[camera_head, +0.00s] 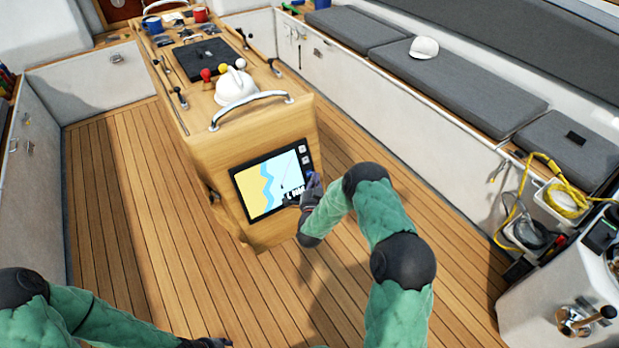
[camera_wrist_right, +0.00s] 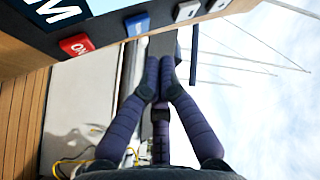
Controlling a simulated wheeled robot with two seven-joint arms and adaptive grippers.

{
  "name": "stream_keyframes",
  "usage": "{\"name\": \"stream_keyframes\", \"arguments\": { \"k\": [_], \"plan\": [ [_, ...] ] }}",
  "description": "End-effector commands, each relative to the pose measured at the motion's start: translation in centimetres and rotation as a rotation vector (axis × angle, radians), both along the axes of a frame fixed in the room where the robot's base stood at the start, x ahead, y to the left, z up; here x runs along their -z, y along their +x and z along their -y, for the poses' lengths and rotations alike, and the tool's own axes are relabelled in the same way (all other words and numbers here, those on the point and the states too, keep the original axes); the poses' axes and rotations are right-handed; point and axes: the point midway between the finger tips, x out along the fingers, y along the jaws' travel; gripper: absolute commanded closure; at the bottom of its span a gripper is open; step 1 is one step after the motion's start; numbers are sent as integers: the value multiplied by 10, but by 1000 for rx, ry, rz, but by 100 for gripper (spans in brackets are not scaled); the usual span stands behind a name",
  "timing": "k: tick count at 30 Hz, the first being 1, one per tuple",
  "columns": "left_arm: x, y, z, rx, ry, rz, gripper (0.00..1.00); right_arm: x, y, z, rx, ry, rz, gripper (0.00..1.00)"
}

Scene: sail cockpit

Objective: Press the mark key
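The chart plotter (camera_head: 268,182) is set in the sloped end of the wooden console, its screen showing a yellow and blue chart. Two small keys show on its right edge, an upper key (camera_head: 303,149) and one below it (camera_head: 306,160); my gripper hides the lower part of that edge. In the right wrist view, a red key (camera_wrist_right: 76,45), a blue key (camera_wrist_right: 137,25) and pale keys (camera_wrist_right: 187,10) form a row. I cannot read which is the mark key. My right gripper (camera_head: 312,181) is shut and empty, fingertips close to the key row; contact is unclear. My left gripper (camera_head: 207,343) is barely visible at the bottom edge.
The console top carries a white compass dome (camera_head: 236,87), a metal rail (camera_head: 250,108), levers and mugs. Grey-cushioned benches (camera_head: 450,85) line the right side. A yellow rope (camera_head: 550,185) hangs at right. The wooden floor left of the console is clear.

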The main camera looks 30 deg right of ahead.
Motion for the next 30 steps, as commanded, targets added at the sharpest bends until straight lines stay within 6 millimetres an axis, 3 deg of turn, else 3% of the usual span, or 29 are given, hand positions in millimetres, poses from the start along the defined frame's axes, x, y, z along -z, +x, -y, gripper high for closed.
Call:
{"name": "stream_keyframes", "arguments": {
  "k": [6,30],
  "plan": [
    [14,0,0,0,0,0,56,8,13,-1,0,1,1,100],
    [14,0,0,0,0,0,56,8,15,-1,0,1,1,100]
  ]
}}
